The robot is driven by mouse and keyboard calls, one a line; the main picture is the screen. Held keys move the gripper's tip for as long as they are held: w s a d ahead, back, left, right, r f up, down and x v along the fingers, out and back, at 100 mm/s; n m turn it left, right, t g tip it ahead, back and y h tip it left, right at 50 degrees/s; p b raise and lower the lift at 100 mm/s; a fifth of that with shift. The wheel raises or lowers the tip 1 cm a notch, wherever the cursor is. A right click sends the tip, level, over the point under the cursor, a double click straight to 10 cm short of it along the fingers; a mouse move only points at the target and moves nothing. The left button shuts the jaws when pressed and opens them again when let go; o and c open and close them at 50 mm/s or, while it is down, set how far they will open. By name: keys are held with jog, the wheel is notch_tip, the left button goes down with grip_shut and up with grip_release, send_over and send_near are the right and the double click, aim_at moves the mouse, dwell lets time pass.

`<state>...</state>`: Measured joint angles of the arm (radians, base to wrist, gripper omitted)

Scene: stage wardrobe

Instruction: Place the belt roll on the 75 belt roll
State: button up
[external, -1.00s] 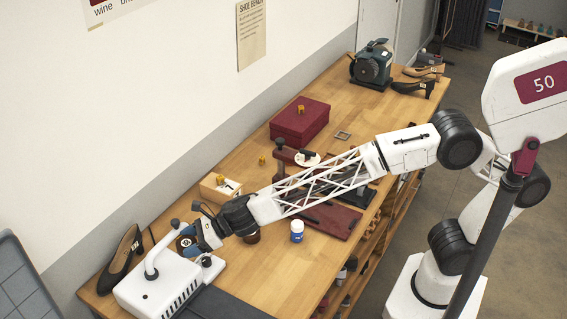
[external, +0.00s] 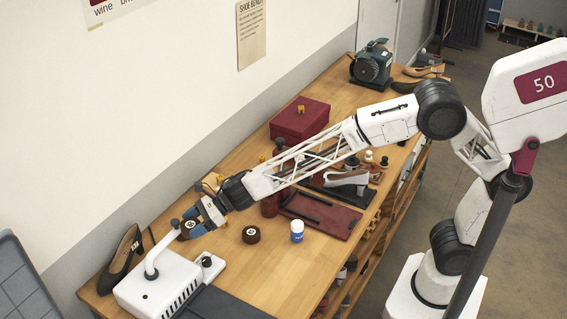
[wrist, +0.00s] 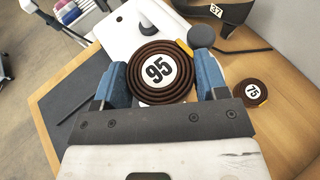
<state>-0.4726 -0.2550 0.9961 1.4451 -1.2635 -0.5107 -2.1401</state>
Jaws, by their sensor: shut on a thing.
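My gripper (wrist: 160,78) is shut on a dark brown coiled belt roll marked 95 (wrist: 142,88), with one blue finger on each side of it. In the external view my gripper (external: 200,214) is over the near end of the bench, by the white machine, with the held roll partly hidden. The 75 belt roll (external: 251,234), smaller and dark brown, lies flat on the bench, to the right of my gripper. In the wrist view the 75 belt roll (wrist: 250,93) is to the right of my fingers, apart from the held roll, with its top bare.
A white machine (external: 155,292) with a raised bent arm stands close to my gripper. A black heeled shoe (external: 121,265) stands behind it. A small white bottle with a blue label (external: 297,232) and a dark red tray (external: 322,219) are right of the 75 roll. Bare wood lies around that roll.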

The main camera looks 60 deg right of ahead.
jog(key=d+f+n+g+y, duration=0.1)
jog(key=d+f+n+g, duration=0.1)
jog(key=d+f, duration=0.3)
jog(key=d+f+n+g+y, duration=0.1)
jog(key=d+f, duration=0.4)
jog(key=d, duration=0.5)
jog(key=shift+w+d+n+g, duration=0.2)
jog(key=shift+w+n+g, duration=0.05)
jog(key=shift+n+g, duration=0.5)
jog(key=shift+w, duration=0.1)
jog(key=w+a, duration=0.2)
jog(key=w, duration=0.3)
jog(key=w+a+f, duration=0.1)
jog(key=w+a, duration=0.1)
jog(key=w, duration=0.2)
jog(key=w+a, duration=0.2)
jog(key=w, duration=0.3)
jog(key=shift+w+f, duration=0.25)
jog(key=shift+w, duration=0.05)
jog(key=shift+f, duration=1.75)
jog(key=shift+f, duration=0.1)
